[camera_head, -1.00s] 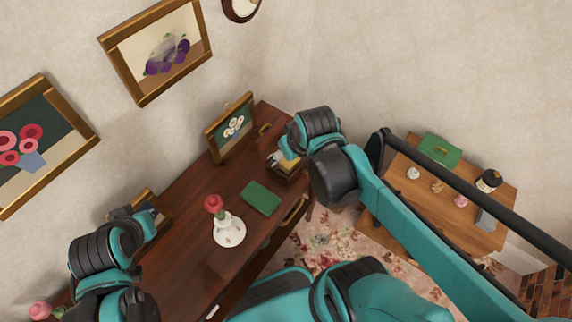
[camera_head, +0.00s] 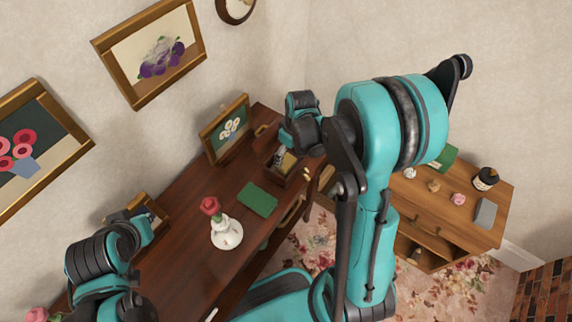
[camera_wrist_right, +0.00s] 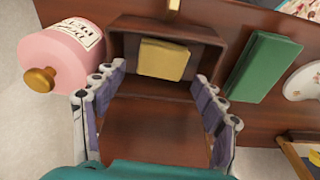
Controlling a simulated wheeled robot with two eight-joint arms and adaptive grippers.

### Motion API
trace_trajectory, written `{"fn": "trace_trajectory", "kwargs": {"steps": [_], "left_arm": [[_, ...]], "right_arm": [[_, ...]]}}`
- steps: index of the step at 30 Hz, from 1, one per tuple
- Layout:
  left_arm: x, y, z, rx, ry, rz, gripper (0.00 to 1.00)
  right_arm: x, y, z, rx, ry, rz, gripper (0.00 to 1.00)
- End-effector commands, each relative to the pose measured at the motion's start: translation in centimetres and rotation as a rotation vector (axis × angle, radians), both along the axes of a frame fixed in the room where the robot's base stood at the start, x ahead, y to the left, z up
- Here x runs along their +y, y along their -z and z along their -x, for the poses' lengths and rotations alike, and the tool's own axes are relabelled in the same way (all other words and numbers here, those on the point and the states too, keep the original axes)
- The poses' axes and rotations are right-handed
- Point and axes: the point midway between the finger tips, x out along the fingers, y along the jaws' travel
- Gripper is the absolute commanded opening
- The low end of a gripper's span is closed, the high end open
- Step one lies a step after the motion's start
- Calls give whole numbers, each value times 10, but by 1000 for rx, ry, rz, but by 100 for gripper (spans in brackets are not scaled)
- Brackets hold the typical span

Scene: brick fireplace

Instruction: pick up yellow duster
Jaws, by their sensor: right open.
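The yellow duster (camera_wrist_right: 163,60) looks like a small yellow block lying in an open brown wooden box (camera_wrist_right: 187,90). In the head view the duster (camera_head: 289,161) shows partly, in the box at the far end of the dark desk. My right gripper (camera_wrist_right: 160,76) is open and empty, its fingers spread on either side of the box, with the duster ahead between the fingertips. In the head view my right gripper (camera_head: 279,157) is small and partly hidden by its wrist. My left gripper (camera_head: 122,216) is over the desk's near left part, and its fingers are unclear.
A pink jar (camera_wrist_right: 62,48) stands left of the box in the wrist view; a green book (camera_wrist_right: 263,68) lies to the right. A wooden cabinet (camera_head: 455,215) stands right.

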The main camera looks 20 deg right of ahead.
Motion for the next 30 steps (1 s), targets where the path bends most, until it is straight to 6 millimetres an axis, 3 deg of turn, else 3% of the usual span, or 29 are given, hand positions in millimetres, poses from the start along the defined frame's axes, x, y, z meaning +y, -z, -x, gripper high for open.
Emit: {"fn": "trace_trajectory", "kwargs": {"steps": [12, 19, 20, 23, 30], "left_arm": [[0, 27, 0, 0, 0, 0, 0], [0, 25, 0, 0, 0, 0, 0], [0, 25, 0, 0, 0, 0, 0], [0, 25, 0, 0, 0, 0, 0], [0, 25, 0, 0, 0, 0, 0]], "right_arm": [[6, 54, -5, -1, 1, 0, 71], [6, 55, -5, -1, 2, 0, 71], [6, 55, -5, -1, 2, 0, 68], [6, 55, -5, -1, 1, 0, 43], [6, 55, -5, -1, 1, 0, 43]]}}
